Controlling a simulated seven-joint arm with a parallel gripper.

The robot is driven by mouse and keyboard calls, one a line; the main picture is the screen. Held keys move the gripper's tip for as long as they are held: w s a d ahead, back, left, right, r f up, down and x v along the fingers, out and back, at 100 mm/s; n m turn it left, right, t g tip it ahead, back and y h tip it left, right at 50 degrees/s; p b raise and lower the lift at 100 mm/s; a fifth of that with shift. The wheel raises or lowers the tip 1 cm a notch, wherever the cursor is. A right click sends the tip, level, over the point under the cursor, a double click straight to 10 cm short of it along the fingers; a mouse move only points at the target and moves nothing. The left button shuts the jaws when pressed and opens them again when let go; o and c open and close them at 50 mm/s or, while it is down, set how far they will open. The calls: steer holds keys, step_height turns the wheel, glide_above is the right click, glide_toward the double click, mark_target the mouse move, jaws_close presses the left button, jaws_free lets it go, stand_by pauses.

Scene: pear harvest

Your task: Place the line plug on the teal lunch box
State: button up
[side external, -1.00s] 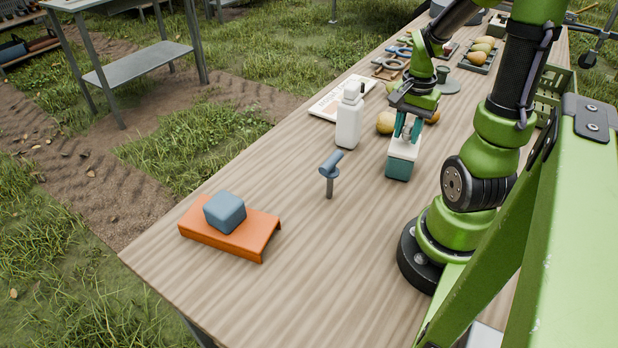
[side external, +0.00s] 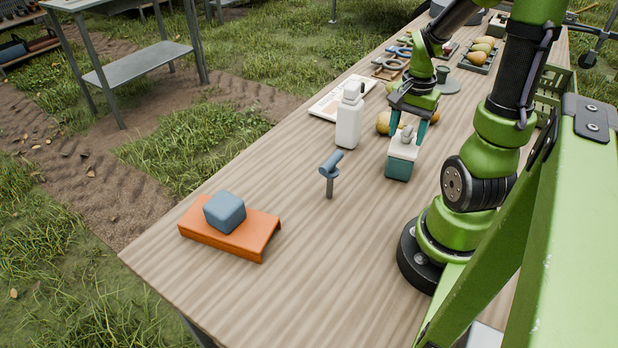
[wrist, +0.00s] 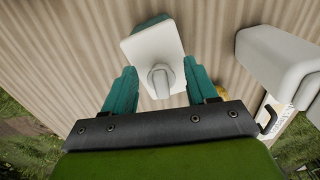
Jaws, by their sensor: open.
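The teal lunch box (side external: 398,170) stands on the wooden table with a white lid; in the wrist view its lid (wrist: 150,44) lies beyond my fingers. A small grey piece, apparently the line plug (side external: 407,131), rests on the lid. In the wrist view the plug (wrist: 160,79) sits near the lid's closer edge, between my fingers. My gripper (side external: 408,136), with teal fingers, is open above the lid, one finger on either side of the plug. Gaps show between the plug and both fingers in the wrist view (wrist: 160,72).
A white bottle (side external: 348,120) stands left of the lunch box. A blue-grey T-shaped piece (side external: 330,168) stands nearer the front. An orange stand (side external: 257,240) bears a blue block (side external: 225,211). Pears (side external: 384,123) lie behind my gripper.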

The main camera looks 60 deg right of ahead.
mark_target(408, 129)
step_height(408, 129, up, 11)
steer(key=w+a+r+n+t+y, duration=0.1)
steer(key=w+a+r+n+t, duration=0.1)
steer(key=a+n, duration=0.5)
steer(key=w+a+r+n+t+y, duration=0.1)
steer(key=w+a+n+t, duration=0.3)
steer(key=a, duration=1.2)
steer(key=n+t, duration=0.1)
steer(key=n, duration=0.2)
steer(key=shift+w+a+r, duration=0.25)
steer(key=shift+w+r, duration=0.05)
steer(key=shift+r, duration=0.1)
